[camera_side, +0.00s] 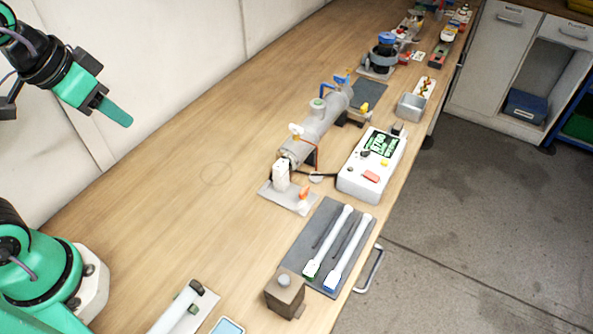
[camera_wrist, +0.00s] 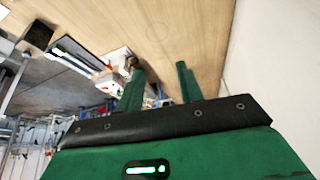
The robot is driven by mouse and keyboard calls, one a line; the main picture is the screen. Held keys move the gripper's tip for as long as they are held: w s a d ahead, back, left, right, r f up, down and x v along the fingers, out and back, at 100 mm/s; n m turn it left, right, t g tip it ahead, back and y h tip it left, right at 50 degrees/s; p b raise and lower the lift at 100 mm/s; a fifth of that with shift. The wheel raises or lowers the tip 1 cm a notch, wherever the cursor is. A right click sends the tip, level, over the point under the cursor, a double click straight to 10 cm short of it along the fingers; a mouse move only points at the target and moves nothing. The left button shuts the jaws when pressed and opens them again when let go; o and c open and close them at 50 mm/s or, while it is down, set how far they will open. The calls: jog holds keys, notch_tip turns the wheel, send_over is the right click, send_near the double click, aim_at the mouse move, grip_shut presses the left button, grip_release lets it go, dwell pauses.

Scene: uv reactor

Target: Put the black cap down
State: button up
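My gripper (camera_side: 116,112) is raised above the left side of the bench, well away from the objects on it. In the wrist view its two green fingers (camera_wrist: 161,82) stand apart with nothing between them. I cannot make out a separate black cap with certainty. A small dark part shows at the near end of the grey reactor tube (camera_side: 318,125), too small to identify. A faint ring (camera_side: 216,174) is marked on the bare wooden bench, and it also shows in the wrist view (camera_wrist: 156,32).
A white control box (camera_side: 366,182) with a green display stands right of the reactor. A dark mat (camera_side: 305,240) with two white lamp tubes and a brown block (camera_side: 284,296) lie nearer. The bench's left half is clear, bounded by a white wall (camera_side: 190,60).

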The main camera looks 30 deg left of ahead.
jog(key=shift+s+a+f+n+t+y, duration=0.2)
jog(key=shift+s+a+n, duration=0.25)
jog(key=shift+a, duration=0.2)
jog(key=shift+s+a+f+n+t+y, duration=0.1)
jog(key=shift+s+a+f+n, duration=0.1)
jog(key=shift+s+a+n, duration=0.3)
